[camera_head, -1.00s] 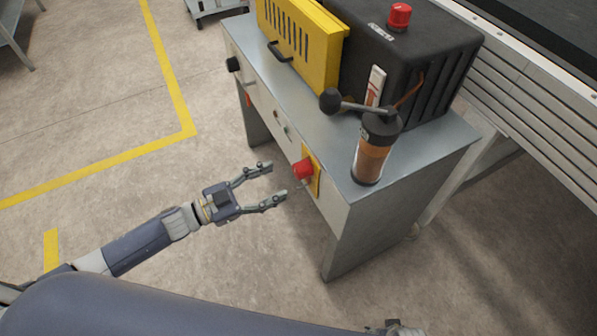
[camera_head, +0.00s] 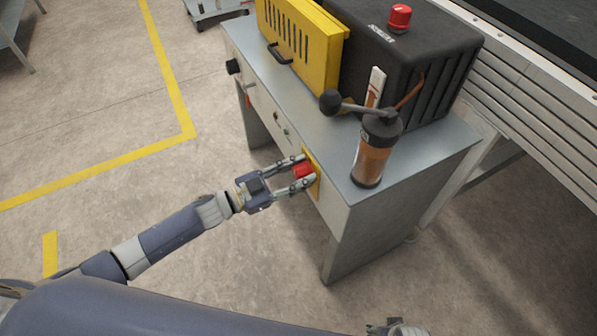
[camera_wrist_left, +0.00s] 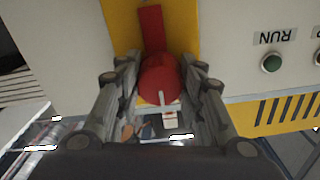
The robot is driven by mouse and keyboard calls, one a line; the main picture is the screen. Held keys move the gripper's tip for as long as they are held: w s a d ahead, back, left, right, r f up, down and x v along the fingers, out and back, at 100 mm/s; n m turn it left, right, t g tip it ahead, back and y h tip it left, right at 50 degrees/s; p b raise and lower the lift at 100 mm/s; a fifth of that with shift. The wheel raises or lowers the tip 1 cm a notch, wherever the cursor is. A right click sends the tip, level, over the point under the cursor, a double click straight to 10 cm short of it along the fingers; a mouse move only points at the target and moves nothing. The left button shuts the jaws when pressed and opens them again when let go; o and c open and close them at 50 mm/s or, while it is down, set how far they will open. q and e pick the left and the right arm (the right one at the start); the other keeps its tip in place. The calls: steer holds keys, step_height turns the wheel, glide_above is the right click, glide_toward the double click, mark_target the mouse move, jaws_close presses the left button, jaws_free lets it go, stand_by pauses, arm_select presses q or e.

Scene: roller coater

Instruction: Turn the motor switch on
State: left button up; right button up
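A red rotary knob (camera_head: 304,171) sits on a yellow plate (camera_head: 316,186) on the front face of the grey machine cabinet. My left gripper (camera_head: 308,168) reaches it from the left, with one finger on each side. In the left wrist view the red knob (camera_wrist_left: 159,78) fills the gap between the fingers, which look closed on its sides. A red bar (camera_wrist_left: 151,28) shows beyond the knob on the yellow plate. No motor label is legible. Only a small part of what looks like my right gripper (camera_head: 398,328) shows at the bottom edge.
A green button marked RUN (camera_wrist_left: 271,63) is beside the plate. A black knob (camera_head: 233,66) is farther along the cabinet front. On top stand an orange-brown cylinder (camera_head: 372,160), a ball-ended lever (camera_head: 331,101) and a black housing with a red button (camera_head: 399,17). Floor at left is clear.

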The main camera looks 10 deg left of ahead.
arm_select(q)
steer(key=shift+c, duration=0.4)
arm_select(e)
steer(key=shift+s, duration=0.1)
arm_select(q)
steer(key=shift+m, duration=0.4)
steer(key=m, duration=0.6)
steer(key=shift+f+m+b, duration=0.1)
steer(key=shift+m+b, duration=0.2)
steer(key=shift+b, duration=0.05)
steer(key=m, duration=0.2)
steer(key=shift+s+m+b, duration=0.1)
steer(key=shift+m+b, duration=0.2)
steer(key=shift+m, duration=0.1)
steer(key=m+b, duration=0.2)
steer(key=m, duration=0.4)
steer(key=shift+f, duration=0.1)
steer(key=shift+m+b, duration=0.4)
steer(key=shift+m, duration=0.6)
arm_select(e)
steer(key=w+r, duration=0.3)
steer(key=r, duration=1)
steer(key=shift+w+a+t, duration=0.15)
steer(key=shift+w+t, duration=0.1)
steer(key=shift+t, duration=0.15)
steer(key=shift+r, duration=0.15)
arm_select(q)
steer(key=o, duration=1.1)
steer(key=shift+c, duration=0.2)
